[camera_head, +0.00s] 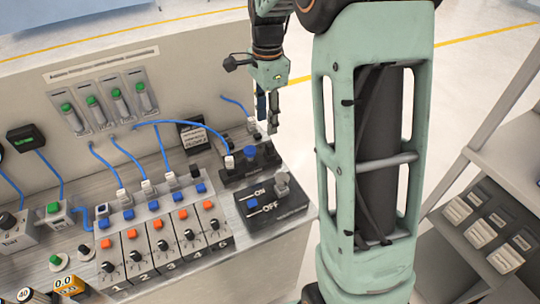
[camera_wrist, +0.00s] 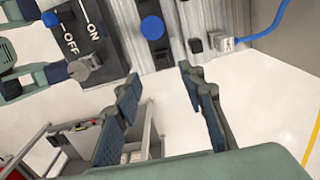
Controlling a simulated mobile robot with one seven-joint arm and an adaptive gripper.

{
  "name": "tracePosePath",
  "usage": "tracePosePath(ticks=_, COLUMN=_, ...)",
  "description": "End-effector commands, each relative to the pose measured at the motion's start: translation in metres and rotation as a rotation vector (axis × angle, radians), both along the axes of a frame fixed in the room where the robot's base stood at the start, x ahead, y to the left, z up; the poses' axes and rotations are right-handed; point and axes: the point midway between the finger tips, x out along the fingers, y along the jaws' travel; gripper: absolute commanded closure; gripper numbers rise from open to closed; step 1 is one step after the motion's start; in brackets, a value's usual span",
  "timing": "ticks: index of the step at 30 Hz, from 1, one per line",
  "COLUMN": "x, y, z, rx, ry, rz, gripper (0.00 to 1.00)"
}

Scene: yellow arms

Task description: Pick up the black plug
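My gripper (camera_head: 267,113) is open and empty above the back right end of the bench. In the wrist view, its two padded fingers stand well apart (camera_wrist: 160,80), with pale floor between them. A small black piece (camera_wrist: 196,46), which may be the black plug, sits on the bench edge beside a white plug (camera_wrist: 222,42) with a blue cable. It lies beyond the fingertips, untouched. In the head view I cannot tell it clearly from the dark parts near the gripper.
A blue knob (camera_head: 250,151) stands on a black block near an ON/OFF box (camera_head: 272,202). Blue cables run to several white plugs on the left. The switch panel (camera_head: 165,252) is in front. A shelf (camera_head: 490,235) stands at right. Open floor lies past the bench.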

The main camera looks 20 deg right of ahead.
Motion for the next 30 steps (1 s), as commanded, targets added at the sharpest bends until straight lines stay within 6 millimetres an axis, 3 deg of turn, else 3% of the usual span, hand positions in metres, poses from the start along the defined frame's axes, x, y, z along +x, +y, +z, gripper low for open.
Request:
tracePosePath(ticks=9, x=0.0, y=-0.005, z=-0.041, rx=-0.015, ry=0.003, rz=0.006, gripper=0.63)
tracePosePath(ticks=17, x=0.001, y=-0.006, z=-0.062, rx=-0.014, ry=0.003, rz=0.005, gripper=0.63)
tracePosePath(ticks=24, x=0.003, y=-0.009, z=-0.097, rx=-0.013, ry=0.003, rz=0.006, gripper=0.63)
tracePosePath(ticks=30, x=0.004, y=-0.009, z=-0.106, rx=-0.013, ry=0.0, rz=0.006, gripper=0.63)
